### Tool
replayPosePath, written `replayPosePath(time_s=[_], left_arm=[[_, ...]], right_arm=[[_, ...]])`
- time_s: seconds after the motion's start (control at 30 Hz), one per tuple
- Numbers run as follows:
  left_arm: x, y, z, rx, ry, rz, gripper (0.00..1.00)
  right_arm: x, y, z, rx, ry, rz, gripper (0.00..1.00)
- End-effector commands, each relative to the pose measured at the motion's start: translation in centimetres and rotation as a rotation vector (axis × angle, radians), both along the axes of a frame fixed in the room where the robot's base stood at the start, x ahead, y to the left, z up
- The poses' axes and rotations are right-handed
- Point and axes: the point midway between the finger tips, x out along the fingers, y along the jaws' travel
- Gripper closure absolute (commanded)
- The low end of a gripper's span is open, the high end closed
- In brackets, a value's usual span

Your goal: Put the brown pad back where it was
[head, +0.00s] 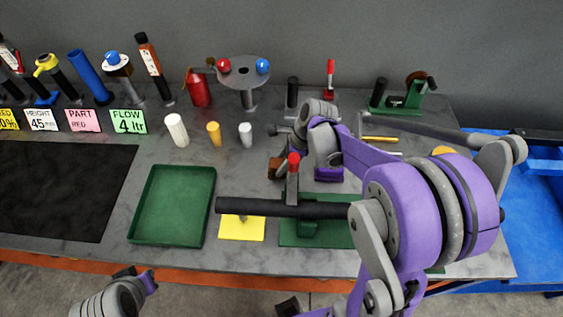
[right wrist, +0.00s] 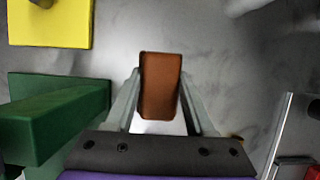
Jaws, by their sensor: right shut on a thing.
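The brown pad (right wrist: 160,85) is upright between the two fingers of my right gripper (right wrist: 160,100) in the right wrist view. In the head view the pad (head: 275,169) shows as a small brown piece by the right gripper (head: 281,161), behind the black bar (head: 250,207). The gripper is shut on it, and grey table surface shows around it in the wrist view. Part of my left arm shows at the bottom left of the head view, off the table's front edge; its left gripper (head: 148,282) is too unclear to judge.
A green stand (head: 290,238) with a red-tipped lever (head: 293,161) carries the black bar. A yellow sheet (head: 242,231) and a green tray (head: 172,205) lie to its left. White, yellow and grey cylinders stand behind.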

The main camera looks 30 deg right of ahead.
Motion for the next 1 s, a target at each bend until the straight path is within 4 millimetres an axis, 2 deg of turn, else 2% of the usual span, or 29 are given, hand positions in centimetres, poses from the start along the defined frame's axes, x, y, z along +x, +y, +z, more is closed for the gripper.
replayPosePath(time_s=[0.3,0.33,0.47,0.5,0.8,1.0], left_arm=[[-0.2,0.0,-0.4,0.0,0.003,0.0,1.0],[-0.2,0.0,-0.4,0.0,0.003,0.0,1.0],[-0.1,0.0,-0.3,0.0,0.002,0.0,1.0],[-0.1,0.0,-0.3,0.0,0.002,0.0,1.0],[0.0,0.0,0.0,0.0,0.0,0.0,1.0],[0.2,0.0,0.4,0.0,-0.003,0.0,1.0]], right_arm=[[0.0,0.0,-0.4,0.0,0.001,0.0,1.0],[0.0,0.0,-0.3,0.0,0.001,0.0,0.42],[0.0,0.0,-0.2,0.0,0.0,0.0,0.19],[0.0,0.0,-0.2,0.0,0.0,0.0,0.16],[0.0,0.0,0.0,0.0,0.0,0.0,0.16],[-0.5,-0.8,2.4,0.0,0.0,-0.003,0.16]])
